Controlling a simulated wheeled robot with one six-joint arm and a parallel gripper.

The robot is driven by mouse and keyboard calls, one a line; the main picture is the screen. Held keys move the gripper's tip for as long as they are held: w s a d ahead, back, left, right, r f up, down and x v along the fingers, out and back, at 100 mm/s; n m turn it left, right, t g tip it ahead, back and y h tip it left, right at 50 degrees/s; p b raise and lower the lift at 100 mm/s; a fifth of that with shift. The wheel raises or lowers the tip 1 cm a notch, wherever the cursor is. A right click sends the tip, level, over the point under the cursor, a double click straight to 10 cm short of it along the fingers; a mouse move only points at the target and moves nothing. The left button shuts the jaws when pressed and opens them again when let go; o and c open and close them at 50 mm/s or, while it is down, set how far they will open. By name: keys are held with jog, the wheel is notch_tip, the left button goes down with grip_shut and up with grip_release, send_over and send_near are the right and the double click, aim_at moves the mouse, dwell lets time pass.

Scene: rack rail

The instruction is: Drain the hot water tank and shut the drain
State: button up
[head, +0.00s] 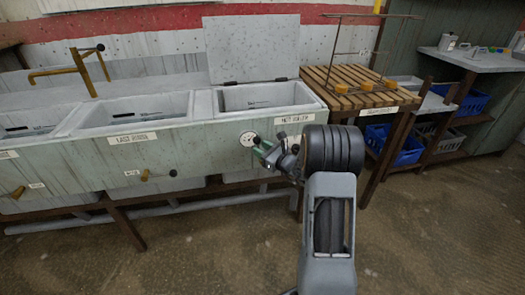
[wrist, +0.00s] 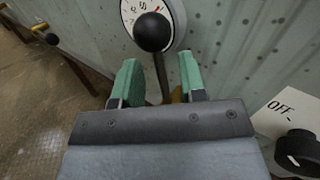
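The hot tank (head: 262,97) is the rightmost basin of the trough, with its lid (head: 252,48) raised and a label beginning "HOT". A round dial (head: 249,139) is on its front; the dial also shows in the wrist view (wrist: 171,14). Below it, a drain lever with a black ball (wrist: 154,32) stands out from the front, and a bit of brass shows at its base. My gripper (wrist: 161,80) has its green fingers apart, one on each side of the lever's stem, with visible gaps. In the head view my gripper (head: 264,150) is at the tank front, hiding the drain.
A black knob (wrist: 297,150) marked "OFF" is at the right in the wrist view. Another drain lever (head: 157,174) is under the neighbouring "LAST RINSE" basin (head: 125,110). A slatted wooden table (head: 340,82) stands at the right. The floor in front is clear.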

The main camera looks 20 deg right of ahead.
jog(key=shift+w, duration=0.1)
jog(key=shift+c, duration=0.2)
grip_shut()
dwell(0.4)
